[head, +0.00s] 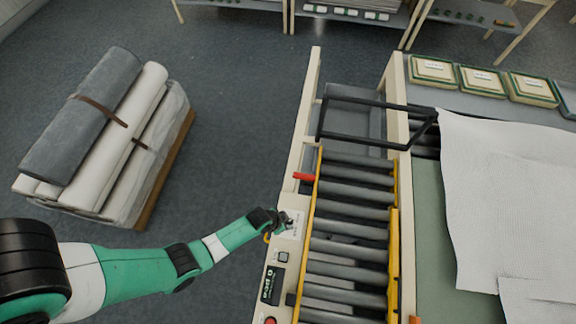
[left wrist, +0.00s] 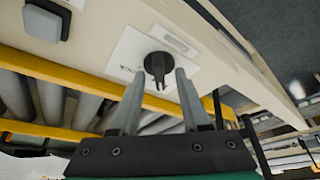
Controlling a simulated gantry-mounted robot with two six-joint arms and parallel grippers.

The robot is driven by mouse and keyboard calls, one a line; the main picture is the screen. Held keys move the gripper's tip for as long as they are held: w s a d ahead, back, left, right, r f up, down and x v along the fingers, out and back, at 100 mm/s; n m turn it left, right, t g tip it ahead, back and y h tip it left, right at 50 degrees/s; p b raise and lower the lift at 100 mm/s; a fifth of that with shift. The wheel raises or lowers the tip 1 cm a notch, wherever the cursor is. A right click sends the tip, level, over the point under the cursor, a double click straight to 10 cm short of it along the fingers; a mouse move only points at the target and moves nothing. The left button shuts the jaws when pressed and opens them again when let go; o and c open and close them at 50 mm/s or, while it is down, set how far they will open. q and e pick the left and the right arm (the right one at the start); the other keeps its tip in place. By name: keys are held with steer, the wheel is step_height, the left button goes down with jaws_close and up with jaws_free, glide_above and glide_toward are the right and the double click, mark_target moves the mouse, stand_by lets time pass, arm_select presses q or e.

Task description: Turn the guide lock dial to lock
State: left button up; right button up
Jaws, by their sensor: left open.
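The guide lock dial (left wrist: 158,66) is a round black knob with a pointer tab, on a white label plate (left wrist: 130,52) on the cream side rail. In the left wrist view its pointer points down, towards my gripper. My left gripper (left wrist: 157,88) is open, with one grey finger on each side of the dial's lower part. I cannot tell whether the fingers touch it. In the head view my left gripper (head: 285,218) is over the cream rail (head: 281,250) and hides most of the dial. My right gripper is not in view.
A red lever (head: 304,177) stands farther up the rail. A grey button (head: 283,256) and a black display (head: 271,286) sit nearer. Rollers (head: 345,230) between yellow guides lie to the right, under a black frame (head: 370,140). A stack of rolls (head: 110,140) stands left on open floor.

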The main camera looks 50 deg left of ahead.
arm_select(q)
steer(key=shift+c, duration=0.2)
jaws_close()
